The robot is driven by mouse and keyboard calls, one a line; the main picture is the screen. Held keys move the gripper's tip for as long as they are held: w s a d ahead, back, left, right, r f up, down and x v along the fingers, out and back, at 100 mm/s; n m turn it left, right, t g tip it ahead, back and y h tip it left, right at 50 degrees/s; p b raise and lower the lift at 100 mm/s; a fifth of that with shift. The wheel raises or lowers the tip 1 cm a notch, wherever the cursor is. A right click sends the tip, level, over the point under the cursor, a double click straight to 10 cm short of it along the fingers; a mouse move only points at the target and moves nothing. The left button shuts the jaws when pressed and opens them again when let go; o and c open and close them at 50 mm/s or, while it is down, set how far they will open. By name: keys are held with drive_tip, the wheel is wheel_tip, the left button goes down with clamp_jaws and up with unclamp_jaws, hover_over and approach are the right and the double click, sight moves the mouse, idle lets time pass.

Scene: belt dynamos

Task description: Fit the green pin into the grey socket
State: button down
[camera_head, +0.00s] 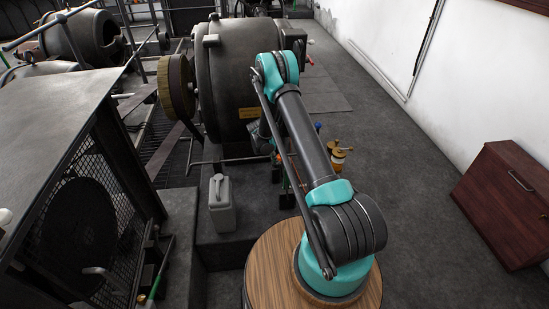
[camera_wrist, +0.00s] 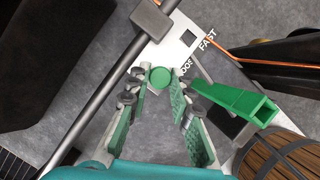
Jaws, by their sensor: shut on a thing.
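A round green piece, which I take to be the green pin (camera_wrist: 160,77), shows end-on between my gripper's fingertips in the wrist view. My gripper (camera_wrist: 157,88) has green-padded fingers and is shut on it. Behind it lies a pale grey plate lettered "FAST" and, partly covered, a word ending in "OSE". The plate has a dark square opening, which may be the grey socket (camera_wrist: 187,38), above and right of the pin. The pin looks apart from this opening; its depth is unclear. In the head view my arm hides most of the gripper and the pin.
A green square-ended bar (camera_wrist: 235,100) lies right of my fingers. A dark rod with a grey block (camera_wrist: 151,20) crosses on the left. An orange cable (camera_wrist: 265,60) runs at right. A large dynamo (camera_head: 238,75) and a grey can (camera_head: 221,207) stand near my arm.

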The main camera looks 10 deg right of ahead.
drive_tip(key=shift+f, duration=0.2)
drive_tip(key=c, duration=1.3)
unclamp_jaws()
drive_tip(key=v, duration=1.2)
